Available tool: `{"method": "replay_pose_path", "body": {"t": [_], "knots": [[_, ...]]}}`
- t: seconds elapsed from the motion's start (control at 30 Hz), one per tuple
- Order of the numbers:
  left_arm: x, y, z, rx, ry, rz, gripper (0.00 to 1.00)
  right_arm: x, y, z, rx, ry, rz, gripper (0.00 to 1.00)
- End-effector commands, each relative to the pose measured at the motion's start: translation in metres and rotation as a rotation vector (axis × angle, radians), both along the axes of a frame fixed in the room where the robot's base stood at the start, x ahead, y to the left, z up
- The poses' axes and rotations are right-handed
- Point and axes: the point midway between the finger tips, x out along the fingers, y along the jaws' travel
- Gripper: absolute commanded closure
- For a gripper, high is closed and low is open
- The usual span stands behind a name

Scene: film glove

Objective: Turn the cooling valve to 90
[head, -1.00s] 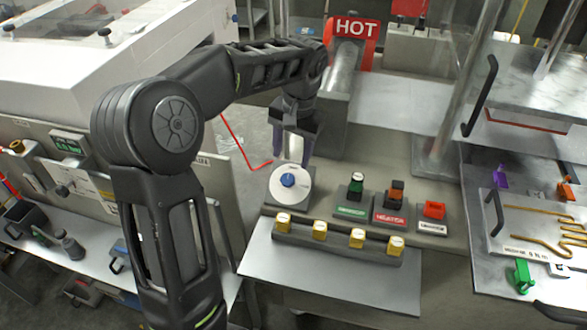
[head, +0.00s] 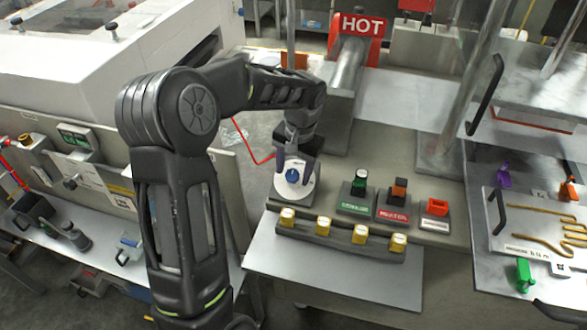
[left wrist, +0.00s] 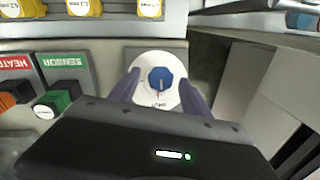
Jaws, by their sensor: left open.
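The cooling valve is a blue knob (head: 293,175) on a round white dial (head: 290,192) at the left end of the grey console. In the left wrist view the blue knob (left wrist: 160,80) sits near the middle of the white dial (left wrist: 158,104), with a small red mark below it. My left gripper (head: 295,165) is over the dial from behind, its fingers spread on both sides of the knob. In the left wrist view its purple-grey fingers lie left and right of the dial, apart from the knob. The dial's numbers are too small to read. My right gripper is not in view.
Right of the dial stand a green sensor switch (head: 359,184), an orange heater switch (head: 397,190) and a red-orange switch (head: 437,207). Several yellow blocks (head: 324,226) line the console's front. A red HOT sign (head: 361,25) marks a metal cylinder behind. A bare shelf (head: 330,272) lies in front.

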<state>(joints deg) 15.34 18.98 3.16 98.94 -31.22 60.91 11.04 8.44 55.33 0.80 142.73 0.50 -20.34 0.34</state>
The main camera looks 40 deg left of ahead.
Motion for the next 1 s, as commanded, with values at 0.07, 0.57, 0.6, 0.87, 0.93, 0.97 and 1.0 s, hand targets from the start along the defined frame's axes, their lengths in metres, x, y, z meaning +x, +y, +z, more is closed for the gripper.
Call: {"method": "replay_pose_path", "body": {"t": [0.07,0.57,0.6,0.87,0.93,0.97,1.0], "knots": [[0.0,0.0,-0.0001,0.0,0.0,0.0,0.45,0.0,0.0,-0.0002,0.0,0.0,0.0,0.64],[0.0,0.0,0.0003,0.0,0.0,-0.001,0.81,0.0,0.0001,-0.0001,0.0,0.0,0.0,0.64],[0.0,0.0,0.0003,0.0,0.0,-0.001,0.85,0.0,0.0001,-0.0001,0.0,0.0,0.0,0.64],[0.0,0.0,0.0004,0.0,0.0,-0.001,1.0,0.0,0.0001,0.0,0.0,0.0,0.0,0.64],[0.0,0.0,0.0004,0.0,0.0,-0.001,1.0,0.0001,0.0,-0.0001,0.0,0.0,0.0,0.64],[0.0,0.0,0.0004,0.001,0.0,-0.001,1.0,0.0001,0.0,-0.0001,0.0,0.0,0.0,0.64],[0.0,0.0,0.0004,0.001,0.0,-0.003,1.0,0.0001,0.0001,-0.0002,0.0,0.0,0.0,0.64]]}}
